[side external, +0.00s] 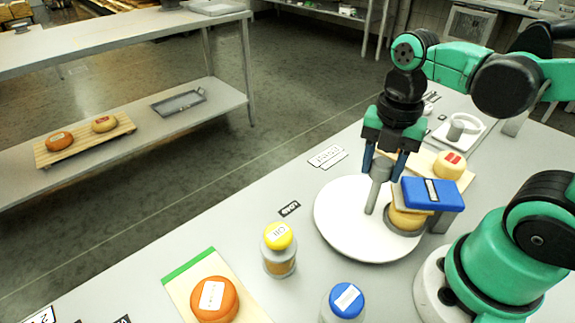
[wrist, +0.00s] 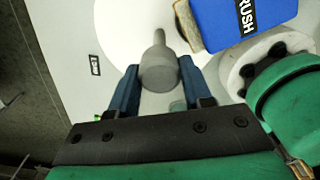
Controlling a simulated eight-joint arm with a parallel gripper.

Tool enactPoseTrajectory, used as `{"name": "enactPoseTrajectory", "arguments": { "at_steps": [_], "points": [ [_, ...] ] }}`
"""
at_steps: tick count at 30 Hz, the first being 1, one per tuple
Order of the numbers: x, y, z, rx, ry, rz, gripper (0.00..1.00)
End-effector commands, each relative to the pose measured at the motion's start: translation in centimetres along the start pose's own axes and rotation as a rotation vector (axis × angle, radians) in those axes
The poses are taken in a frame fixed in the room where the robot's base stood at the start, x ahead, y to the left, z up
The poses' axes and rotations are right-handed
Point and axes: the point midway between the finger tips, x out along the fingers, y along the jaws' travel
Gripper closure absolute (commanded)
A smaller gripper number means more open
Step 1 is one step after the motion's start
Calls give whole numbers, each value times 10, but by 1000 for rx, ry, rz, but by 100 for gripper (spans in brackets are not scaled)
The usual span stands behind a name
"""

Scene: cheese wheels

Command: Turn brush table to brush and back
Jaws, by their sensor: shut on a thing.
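The white round brush table (side external: 335,220) lies on the counter with an upright grey peg (side external: 376,194) on it. My gripper (side external: 385,172) points down over the table and is shut on the peg. In the wrist view my gripper (wrist: 158,75) has its blue fingers on both sides of the peg (wrist: 158,62). The blue brush (side external: 433,194), with a tan underside, is at the right part of the table. A yellow cheese wheel (side external: 405,218) sits on the table under the brush. The brush also shows at the top right of the wrist view (wrist: 220,22). Its exact contact with the cheese is unclear.
A jar with a yellow lid (side external: 278,236) and a blue-lidded jar (side external: 347,299) stand in front. An orange cheese (side external: 214,300) lies on a green-edged board at the front left. Another yellow cheese (side external: 450,164) with a red label is behind the brush.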

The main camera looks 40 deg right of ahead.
Motion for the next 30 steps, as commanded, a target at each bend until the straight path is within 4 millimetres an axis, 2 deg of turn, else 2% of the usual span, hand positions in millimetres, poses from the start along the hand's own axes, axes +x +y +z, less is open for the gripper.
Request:
{"name": "enactPoseTrajectory", "arguments": {
  "at_steps": [12,30],
  "points": [
    [-1,0,0,-112,0,-2,100],
    [0,0,0,-131,0,-2,100]
  ]
}}
